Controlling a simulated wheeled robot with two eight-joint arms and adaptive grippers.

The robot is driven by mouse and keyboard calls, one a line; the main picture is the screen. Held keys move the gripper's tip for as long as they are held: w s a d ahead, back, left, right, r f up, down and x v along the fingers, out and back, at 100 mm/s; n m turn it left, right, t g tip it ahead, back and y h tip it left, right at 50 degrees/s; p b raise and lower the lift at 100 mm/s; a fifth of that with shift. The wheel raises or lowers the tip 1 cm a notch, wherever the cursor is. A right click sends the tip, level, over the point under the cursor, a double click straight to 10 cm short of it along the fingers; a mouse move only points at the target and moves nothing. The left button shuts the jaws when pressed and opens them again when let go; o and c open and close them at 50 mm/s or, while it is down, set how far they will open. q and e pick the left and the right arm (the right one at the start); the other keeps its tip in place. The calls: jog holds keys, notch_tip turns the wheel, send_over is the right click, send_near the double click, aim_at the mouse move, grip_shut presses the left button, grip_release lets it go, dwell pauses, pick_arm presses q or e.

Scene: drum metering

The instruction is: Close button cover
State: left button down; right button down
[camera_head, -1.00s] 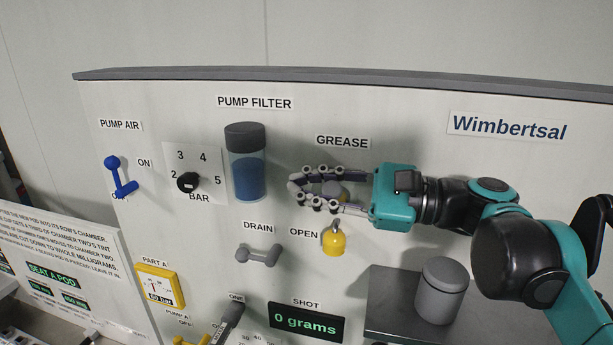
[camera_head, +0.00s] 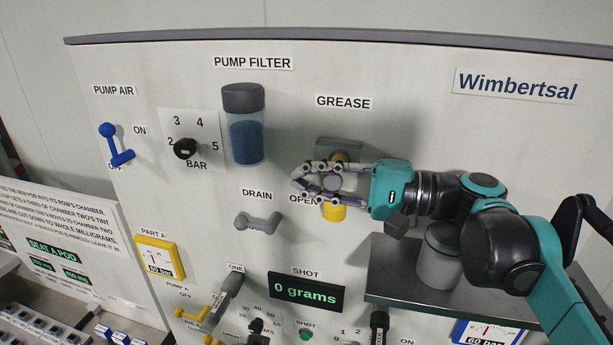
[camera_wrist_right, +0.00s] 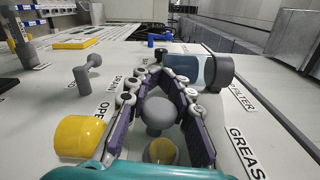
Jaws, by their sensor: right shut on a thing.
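My right gripper (camera_head: 318,182) comes in from the right over the area below the GREASE label. It is shut on a grey ball-shaped knob (camera_wrist_right: 160,112), which sits between the purple-padded fingers in the wrist view. A yellow cylinder (camera_head: 334,212) sticks out just below the fingers, beside the OPEN label; it also shows in the wrist view (camera_wrist_right: 80,136). I cannot tell which part is the button cover. A green round button (camera_head: 306,335) sits near the bottom edge. My left gripper is not in view.
The DRAIN handle (camera_head: 257,221) and filter jar (camera_head: 244,125) are left of the gripper. A grey canister (camera_head: 436,262) stands on a metal shelf (camera_head: 385,280) below my right arm. The panel around the Wimbertsal label (camera_head: 515,86) is free.

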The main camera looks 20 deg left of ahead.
jog(key=shift+w+f+n, duration=0.15)
jog(key=shift+n, duration=0.15)
dwell(0.4)
jog(key=c, duration=1.4)
grip_release()
jog(key=shift+o, duration=0.2)
jog(key=shift+d, duration=0.15)
jog(key=d, duration=1.1)
jog(key=shift+d, duration=0.4)
